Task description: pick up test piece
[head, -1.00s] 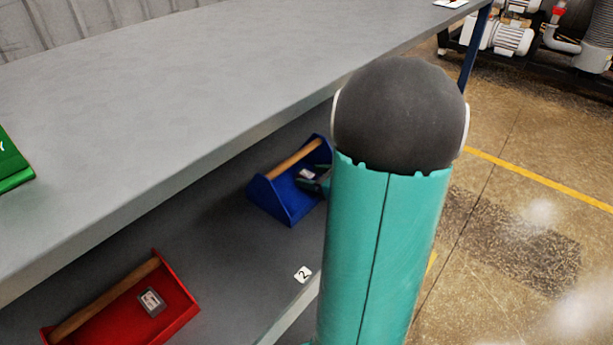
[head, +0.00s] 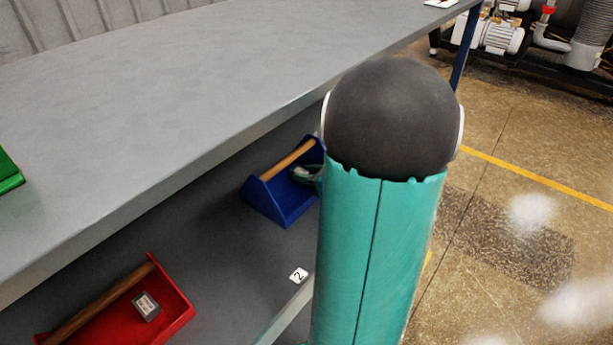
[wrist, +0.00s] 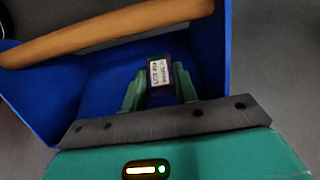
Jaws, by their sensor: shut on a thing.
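The test piece (wrist: 160,76) is a small dark block with a white printed label, seen in the wrist view inside the blue tote (wrist: 206,57). My gripper (wrist: 160,90) has its two green fingers closed on the sides of the piece. The tote has a wooden handle bar (wrist: 110,30) above and beyond the piece. In the head view the blue tote (head: 262,200) sits on the lower shelf, and my arm hides its right part. I cannot tell whether the piece touches the tote floor.
A red tote (head: 184,309) with a similar labelled block (head: 146,306) stands on the lower shelf at left. The upper shelf (head: 150,110) overhangs the lower one. A number 2 tag (head: 299,275) marks the shelf edge. A green object (head: 8,172) is at far left.

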